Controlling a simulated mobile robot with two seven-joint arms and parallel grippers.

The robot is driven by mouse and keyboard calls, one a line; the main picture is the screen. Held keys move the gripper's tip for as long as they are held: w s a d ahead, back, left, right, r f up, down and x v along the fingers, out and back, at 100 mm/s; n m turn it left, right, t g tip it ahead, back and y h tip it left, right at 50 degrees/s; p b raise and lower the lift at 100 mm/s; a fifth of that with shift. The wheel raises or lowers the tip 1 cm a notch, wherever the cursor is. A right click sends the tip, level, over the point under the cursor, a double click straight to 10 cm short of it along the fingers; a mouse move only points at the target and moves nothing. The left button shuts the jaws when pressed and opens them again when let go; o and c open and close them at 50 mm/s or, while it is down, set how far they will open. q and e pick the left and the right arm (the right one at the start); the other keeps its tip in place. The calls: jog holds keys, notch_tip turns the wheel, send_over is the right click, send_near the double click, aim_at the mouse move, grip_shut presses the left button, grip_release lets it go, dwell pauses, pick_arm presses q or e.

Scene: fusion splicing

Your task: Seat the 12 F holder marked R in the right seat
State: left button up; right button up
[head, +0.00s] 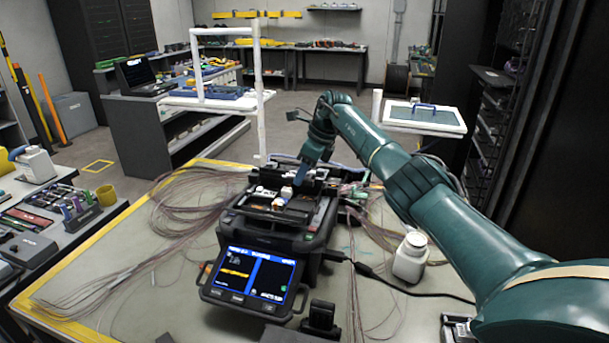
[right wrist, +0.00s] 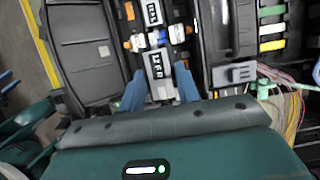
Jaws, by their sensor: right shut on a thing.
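The splicer (head: 275,222) stands on the bench with its top open. My right gripper (head: 299,176) reaches down over its right side. In the right wrist view, the blue fingers of my right gripper (right wrist: 160,92) are shut on a grey holder (right wrist: 158,68) with a black-and-white label. The label is too small to read surely. The held holder is over the splicer's work area, in line with a second labelled holder (right wrist: 152,12) beyond it. Whether the held holder touches its seat is hidden.
The splicer's screen (head: 250,277) is lit at its front. Bundles of thin fibres (head: 185,205) spread on both sides. A white bottle (head: 411,257) stands right of the splicer, near a black cable (head: 385,282). The bench's front left is mostly clear.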

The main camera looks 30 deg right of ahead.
aim_at(298, 205)
jog(key=shift+f+b, duration=0.6)
jog(key=shift+f, duration=0.1)
jog(key=shift+f+b, duration=0.65)
jog(key=shift+f, duration=0.1)
notch_tip(298, 205, down, 2)
jog(key=shift+f+b, duration=0.2)
jog(key=shift+b, duration=0.75)
jog(key=shift+f, duration=0.65)
jog(key=shift+f+b, duration=0.25)
jog(key=shift+b, duration=0.1)
pick_arm(q)
jog(key=shift+w+d+f+t+h, duration=0.4)
jog(key=shift+d+f+h, duration=0.15)
jog(key=shift+d, duration=0.2)
jog(key=shift+a, duration=0.1)
jog(key=shift+w+r, duration=0.1)
pick_arm(e)
jog(key=shift+f, duration=0.1)
